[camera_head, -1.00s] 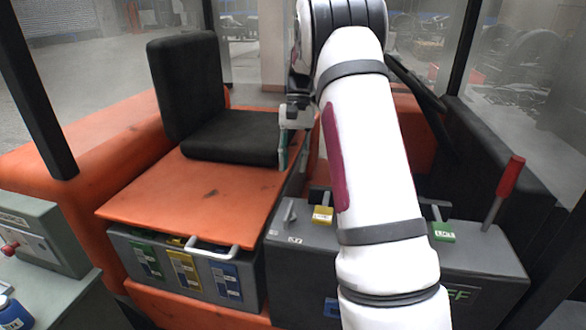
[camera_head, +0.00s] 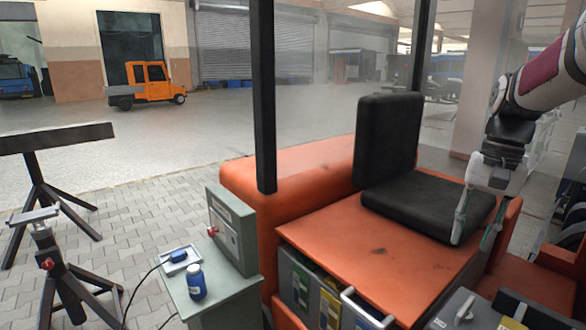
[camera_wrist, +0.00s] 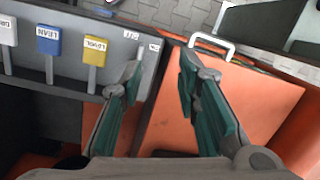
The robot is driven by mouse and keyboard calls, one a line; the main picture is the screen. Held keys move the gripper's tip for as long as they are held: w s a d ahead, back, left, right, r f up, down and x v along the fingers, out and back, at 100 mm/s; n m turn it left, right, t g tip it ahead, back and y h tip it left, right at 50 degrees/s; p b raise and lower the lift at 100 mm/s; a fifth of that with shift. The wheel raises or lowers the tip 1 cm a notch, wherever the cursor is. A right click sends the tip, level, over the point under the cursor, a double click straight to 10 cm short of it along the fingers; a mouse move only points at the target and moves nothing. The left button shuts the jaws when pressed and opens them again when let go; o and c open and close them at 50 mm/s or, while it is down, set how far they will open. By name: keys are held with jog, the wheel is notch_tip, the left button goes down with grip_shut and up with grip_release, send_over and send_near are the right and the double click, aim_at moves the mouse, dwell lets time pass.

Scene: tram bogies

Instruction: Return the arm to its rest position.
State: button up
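My gripper (camera_head: 474,222) hangs at the right of the head view, beside the black seat (camera_head: 420,200) and above the orange deck (camera_head: 370,245). In the wrist view the two green-padded fingers (camera_wrist: 160,100) are spread apart with nothing between them. My white arm reaches in from the upper right of the head view. Beyond the fingers, the wrist view shows a grey panel with a blue lever (camera_wrist: 48,42) and a yellow lever (camera_wrist: 95,52) at left.
A grey cabinet (camera_head: 232,232) and a blue bottle (camera_head: 196,282) stand on a side table at lower left. Black posts rise around the deck. The paved floor at left holds trestles (camera_head: 62,265).

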jog(key=s+a+n+t, duration=0.3)
jog(key=s+a, duration=0.3)
jog(key=s, duration=0.4)
jog(key=s+a+n+t+h, duration=0.1)
jog(key=s+a+n+t, duration=0.1)
jog(key=s+a+n, duration=0.2)
jog(key=s+a, duration=0.3)
jog(key=s, duration=0.3)
jog(key=shift+a+t+h, duration=0.3)
jog(key=shift+t, duration=0.1)
